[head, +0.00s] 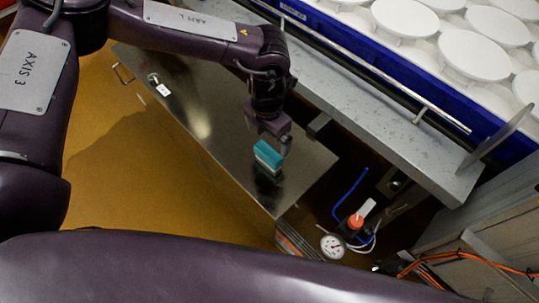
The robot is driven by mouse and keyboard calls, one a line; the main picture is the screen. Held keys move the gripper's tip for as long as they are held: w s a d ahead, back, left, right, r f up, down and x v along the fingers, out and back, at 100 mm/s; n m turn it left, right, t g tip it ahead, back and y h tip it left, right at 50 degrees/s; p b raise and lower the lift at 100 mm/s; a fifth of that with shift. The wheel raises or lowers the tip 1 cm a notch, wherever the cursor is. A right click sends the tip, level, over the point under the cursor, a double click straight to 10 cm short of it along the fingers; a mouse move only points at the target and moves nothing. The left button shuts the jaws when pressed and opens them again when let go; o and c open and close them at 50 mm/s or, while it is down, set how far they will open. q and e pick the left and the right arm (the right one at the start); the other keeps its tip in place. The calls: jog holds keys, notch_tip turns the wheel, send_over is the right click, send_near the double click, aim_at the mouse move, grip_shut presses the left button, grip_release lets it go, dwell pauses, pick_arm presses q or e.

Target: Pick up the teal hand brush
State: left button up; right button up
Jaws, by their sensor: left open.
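The teal hand brush (268,156) sits on the shiny metal table near its right end, teal block on top and a pale bristle band below. My left gripper (270,143) points down right at the brush, with its jaws open. One finger shows beside the brush's upper right side; the other is hard to make out. I cannot tell whether the fingers touch the brush. My right gripper is not in view.
The metal table (205,120) is mostly bare, with a small white-tagged item (160,87) at its far left. A grey ledge with a rail (375,120) and a blue tray (480,125) of white round moulds (470,52) lie behind. A pressure gauge (332,246) and hoses are lower right.

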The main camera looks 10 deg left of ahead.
aim_at(268, 151)
pick_arm(q)
notch_tip(268, 151, down, 7)
jog(key=shift+s+d+f+p, duration=0.15)
jog(key=shift+f+p, duration=0.05)
jog(key=shift+p, duration=0.2)
jog(key=c, duration=0.9)
